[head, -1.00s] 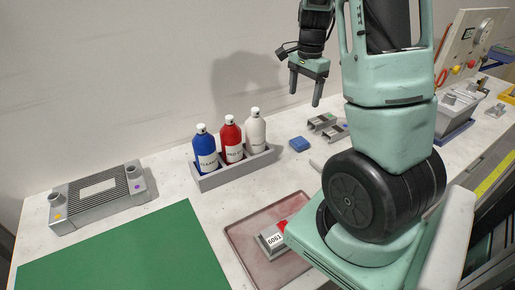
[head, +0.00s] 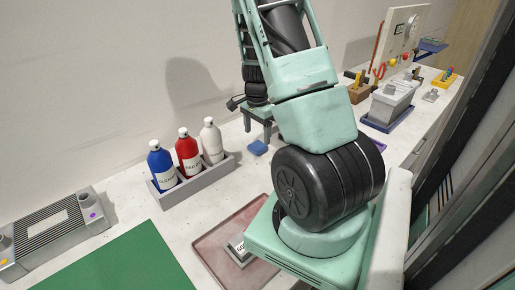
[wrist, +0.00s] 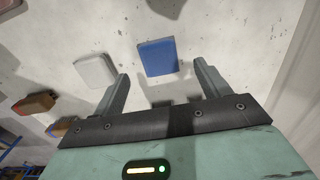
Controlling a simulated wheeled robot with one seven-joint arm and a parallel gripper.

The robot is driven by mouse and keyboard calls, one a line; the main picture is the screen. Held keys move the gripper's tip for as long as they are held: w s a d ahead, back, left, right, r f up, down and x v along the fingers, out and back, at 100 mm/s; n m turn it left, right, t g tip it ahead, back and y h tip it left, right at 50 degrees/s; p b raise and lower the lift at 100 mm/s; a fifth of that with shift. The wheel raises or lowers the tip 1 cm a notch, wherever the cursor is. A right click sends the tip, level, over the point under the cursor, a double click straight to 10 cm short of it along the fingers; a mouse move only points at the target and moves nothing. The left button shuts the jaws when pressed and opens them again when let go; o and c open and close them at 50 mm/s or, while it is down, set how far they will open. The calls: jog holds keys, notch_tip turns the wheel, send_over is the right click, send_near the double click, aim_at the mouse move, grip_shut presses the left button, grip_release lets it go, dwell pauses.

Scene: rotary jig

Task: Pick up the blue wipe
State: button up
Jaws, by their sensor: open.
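The blue wipe (head: 257,148) is a small flat blue block lying on the pale bench, to the right of the bottle holder in the head view. In the wrist view the blue wipe (wrist: 157,57) lies just beyond and between the fingertips, touching neither. My gripper (head: 258,139) is open and empty above the bench close to the wipe; its two fingers also show spread apart in the wrist view (wrist: 160,72).
A grey holder (head: 199,189) with blue, red and white bottles stands left of the wipe. A reddish tray (head: 212,245) with a grey part lies in front. A green mat (head: 125,262) lies at front left. A grey bin (head: 389,105) stands at right.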

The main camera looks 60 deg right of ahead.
aim_at(257, 145)
notch_tip(257, 145, down, 5)
jog(key=shift+s+r, duration=0.1)
jog(key=shift+r, duration=0.05)
jog(key=c, duration=1)
jog(key=shift+c, duration=0.2)
jog(key=shift+r, duration=0.15)
notch_tip(257, 145, up, 10)
